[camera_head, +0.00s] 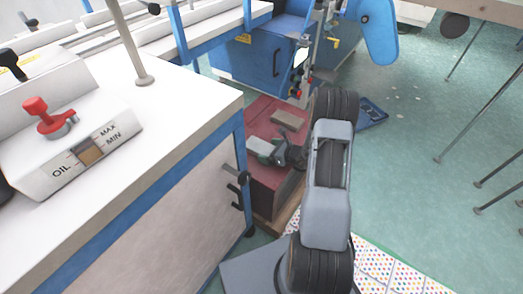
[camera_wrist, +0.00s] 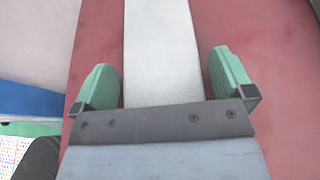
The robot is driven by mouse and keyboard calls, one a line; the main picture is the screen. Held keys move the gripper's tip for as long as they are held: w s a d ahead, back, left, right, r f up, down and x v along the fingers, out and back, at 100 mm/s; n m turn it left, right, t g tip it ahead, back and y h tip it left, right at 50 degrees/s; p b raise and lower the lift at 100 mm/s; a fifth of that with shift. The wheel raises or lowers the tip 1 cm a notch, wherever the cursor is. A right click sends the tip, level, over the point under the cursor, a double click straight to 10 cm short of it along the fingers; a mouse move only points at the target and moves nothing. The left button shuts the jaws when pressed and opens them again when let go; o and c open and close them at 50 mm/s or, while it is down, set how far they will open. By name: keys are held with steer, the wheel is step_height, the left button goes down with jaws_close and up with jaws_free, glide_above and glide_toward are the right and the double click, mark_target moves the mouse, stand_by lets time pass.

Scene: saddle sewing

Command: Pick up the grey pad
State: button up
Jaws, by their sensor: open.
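The grey pad (camera_wrist: 160,45) shows in the wrist view as a pale, light grey strip. It lies on a red surface and runs from the top edge down between my fingers. My gripper (camera_wrist: 164,78) is open, with one green finger on each side of the pad. Red surface shows between each finger and the pad's edges. The pad's near end is hidden behind my gripper's body.
A blue machine (camera_head: 250,60) stands behind. Green floor (camera_head: 430,190) is open at the right.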

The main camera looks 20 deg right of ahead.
steer(key=shift+c, duration=0.5)
steer(key=c, duration=0.7)
steer(key=shift+r, duration=0.1)
